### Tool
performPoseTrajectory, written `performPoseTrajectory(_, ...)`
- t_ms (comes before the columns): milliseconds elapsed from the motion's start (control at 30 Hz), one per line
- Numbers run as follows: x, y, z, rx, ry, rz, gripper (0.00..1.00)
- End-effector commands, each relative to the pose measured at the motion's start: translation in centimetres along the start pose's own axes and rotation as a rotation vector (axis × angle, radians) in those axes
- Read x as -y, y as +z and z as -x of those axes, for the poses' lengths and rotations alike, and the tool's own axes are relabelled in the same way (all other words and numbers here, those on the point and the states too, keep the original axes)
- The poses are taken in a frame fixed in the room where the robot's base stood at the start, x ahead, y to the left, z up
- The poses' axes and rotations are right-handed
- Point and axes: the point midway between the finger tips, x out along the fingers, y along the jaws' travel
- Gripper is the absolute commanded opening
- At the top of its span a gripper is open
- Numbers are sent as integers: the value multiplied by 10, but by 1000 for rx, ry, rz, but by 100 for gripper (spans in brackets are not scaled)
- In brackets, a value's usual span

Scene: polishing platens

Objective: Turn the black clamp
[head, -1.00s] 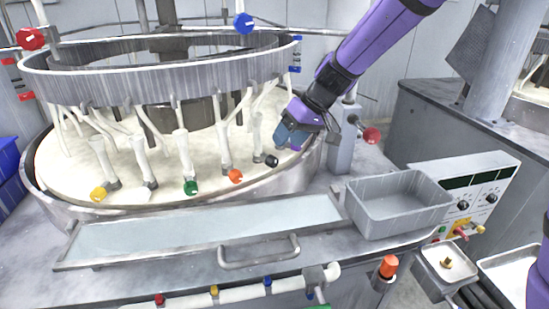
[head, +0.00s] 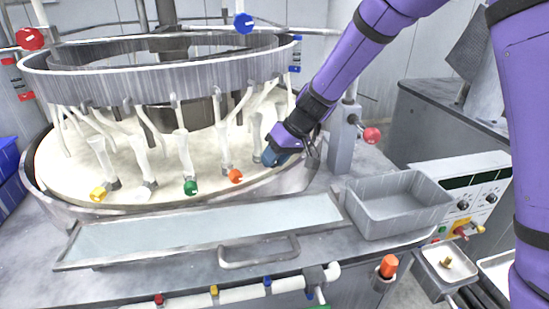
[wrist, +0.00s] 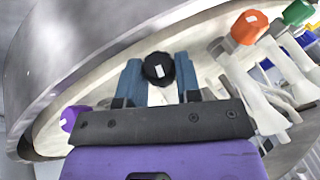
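The black clamp (wrist: 158,68) is a round black knob with a small white mark. In the wrist view it sits right between the two blue fingertips of my gripper (wrist: 159,72). The fingers stand apart, one on each side of the knob, and I cannot see clear contact. In the head view my gripper (head: 274,157) is at the right front of the round basin and hides the black clamp. A pale fitting (head: 256,137) shows beside the fingers.
Orange (head: 235,176), green (head: 190,187) and yellow (head: 98,193) clamps line the basin's front to the left. A purple knob (wrist: 70,118) shows in the wrist view. The metal basin rim (head: 150,211) curves close by. A grey bin (head: 398,213) stands to the right.

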Motion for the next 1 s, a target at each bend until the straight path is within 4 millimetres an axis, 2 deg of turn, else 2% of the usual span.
performPoseTrajectory(33,0,0,0,0,0,0,14)
performPoseTrajectory(67,0,0,0,0,0,0,8)
performPoseTrajectory(600,-3,0,0,0,-119,-53,8)
performPoseTrajectory(933,-2,0,0,1,-126,-52,8)
performPoseTrajectory(967,-2,0,0,1,-126,-52,39)
performPoseTrajectory(1000,-2,0,0,1,-126,-52,48)
